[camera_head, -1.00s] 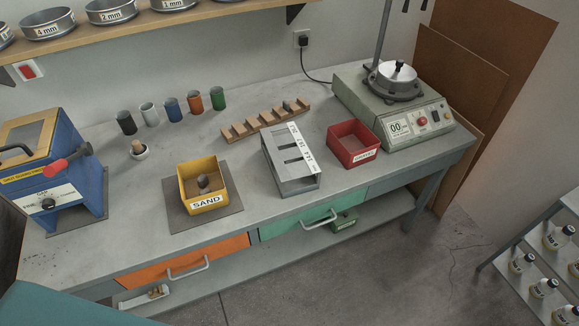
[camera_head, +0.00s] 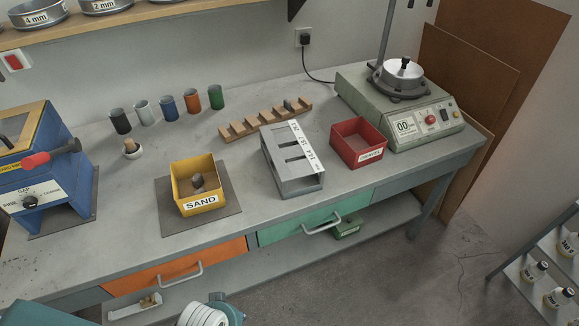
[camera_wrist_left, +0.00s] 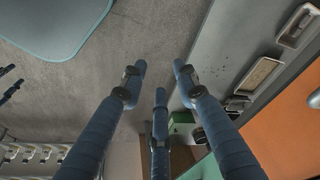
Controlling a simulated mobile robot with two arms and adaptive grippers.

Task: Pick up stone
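A small grey-brown stone-like lump (camera_head: 197,182) sits inside the yellow box labelled SAND (camera_head: 202,202), which stands on a dark square mat (camera_head: 228,210). A small dark lump (camera_head: 288,106) also sits at the right end of the wooden notched rack (camera_head: 240,130). My left gripper (camera_wrist_left: 160,76) shows in the left wrist view, its blue-grey fingers spread apart with nothing between them. It is in front of the bench, over the floor, apart from the box. In the head view no gripper fingers show. My right gripper is not in view.
A grey slotted frame (camera_head: 292,186), a red bin (camera_head: 352,160) and a green shaker machine (camera_head: 400,125) stand right of the box. A blue machine (camera_head: 45,180) stands left. Drawers (camera_head: 165,272) line the front.

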